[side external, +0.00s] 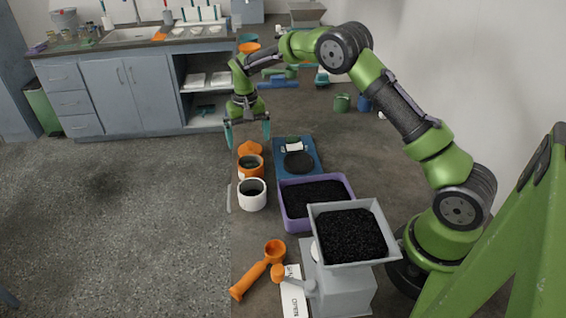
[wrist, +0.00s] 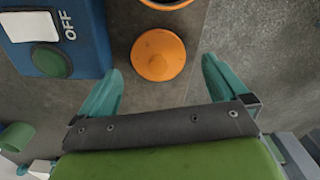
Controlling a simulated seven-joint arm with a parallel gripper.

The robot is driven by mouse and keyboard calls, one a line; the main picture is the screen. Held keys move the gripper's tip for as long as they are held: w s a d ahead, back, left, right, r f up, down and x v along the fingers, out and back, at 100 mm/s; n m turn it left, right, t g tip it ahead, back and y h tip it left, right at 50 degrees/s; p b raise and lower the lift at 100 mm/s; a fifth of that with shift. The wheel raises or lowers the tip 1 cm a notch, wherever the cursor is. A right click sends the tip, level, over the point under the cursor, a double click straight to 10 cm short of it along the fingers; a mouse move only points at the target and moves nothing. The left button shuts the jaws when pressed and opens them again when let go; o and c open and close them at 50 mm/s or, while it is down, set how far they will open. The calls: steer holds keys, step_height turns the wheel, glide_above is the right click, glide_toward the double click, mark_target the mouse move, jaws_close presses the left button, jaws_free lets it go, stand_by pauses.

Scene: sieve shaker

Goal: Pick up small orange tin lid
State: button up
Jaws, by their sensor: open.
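The small orange tin lid (wrist: 158,55) is a round, shallow cone with a small knob. In the wrist view it lies on the dark bench just ahead of my gripper (wrist: 163,85), between the lines of the two teal fingers. In the side view the lid (side external: 250,148) lies behind the orange tin (side external: 251,166). My gripper (side external: 248,138) is open and empty, pointing down above the lid, with a finger to each side. The exact height gap is hard to tell.
A blue device (side external: 308,158) marked OFF sits right of the lid. A white cup (side external: 252,194), purple tray (side external: 293,207) of dark grains, grey hopper (side external: 378,262) and orange scoop (side external: 258,270) stand nearer. The bench's left edge is close to the lid.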

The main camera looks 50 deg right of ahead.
mark_target(249, 142)
step_height(249, 142, down, 3)
steer(key=shift+d+f, duration=0.1)
steer(key=shift+f, duration=0.1)
steer(key=shift+c, duration=0.2)
steer(key=c, duration=1)
steer(key=shift+r, duration=0.15)
